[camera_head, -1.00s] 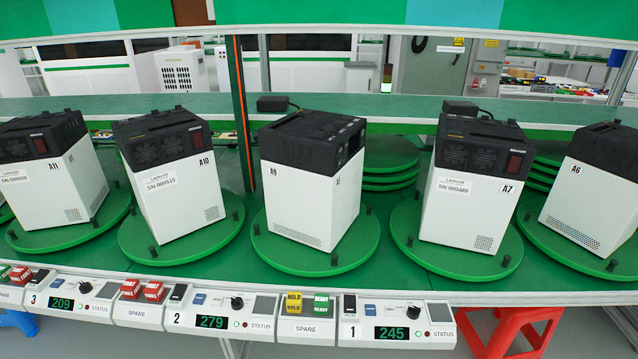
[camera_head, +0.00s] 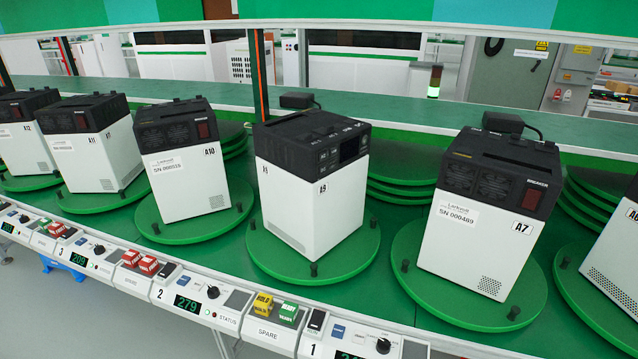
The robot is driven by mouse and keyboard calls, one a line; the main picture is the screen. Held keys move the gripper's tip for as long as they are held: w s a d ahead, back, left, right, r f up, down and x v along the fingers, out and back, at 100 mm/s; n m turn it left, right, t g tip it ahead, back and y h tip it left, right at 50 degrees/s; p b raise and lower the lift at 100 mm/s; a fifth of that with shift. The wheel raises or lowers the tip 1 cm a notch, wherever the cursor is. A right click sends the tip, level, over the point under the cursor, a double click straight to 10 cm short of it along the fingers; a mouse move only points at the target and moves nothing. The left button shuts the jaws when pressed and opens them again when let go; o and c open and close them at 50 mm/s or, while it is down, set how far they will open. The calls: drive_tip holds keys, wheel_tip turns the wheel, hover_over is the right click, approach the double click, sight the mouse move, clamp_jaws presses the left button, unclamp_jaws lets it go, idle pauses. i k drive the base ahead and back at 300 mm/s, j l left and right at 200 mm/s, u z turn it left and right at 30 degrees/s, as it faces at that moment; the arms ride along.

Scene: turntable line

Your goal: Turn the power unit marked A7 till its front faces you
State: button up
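The power unit marked A7 (camera_head: 478,240) is a white box with a black top, standing on a round green turntable (camera_head: 415,268) at the right. The side toward me carries a white label reading SN 000489, the A7 tag, a dark red breaker window on the black band, and a vent grid low down. A control panel numbered 1 (camera_head: 340,342) lies at the lower edge, with a green display partly cut off by the frame. My gripper is not in view.
Unit A9 (camera_head: 310,200) stands left of A7, turned so a dark display shows. A10 (camera_head: 190,180), A11 (camera_head: 92,155) and A12 (camera_head: 25,145) stand further left. A6 (camera_head: 618,255) is cut off at the right. A green post (camera_head: 260,75) rises behind A9.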

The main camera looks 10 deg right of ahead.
sight(452, 302)
drive_tip(key=i+l+u, duration=0.2)
drive_tip(key=i+l, duration=0.2)
drive_tip(key=l, duration=0.2)
drive_tip(key=i+l+u, duration=0.1)
drive_tip(key=l, duration=0.25)
drive_tip(key=i+l+u, duration=0.1)
drive_tip(key=i+l, duration=0.2)
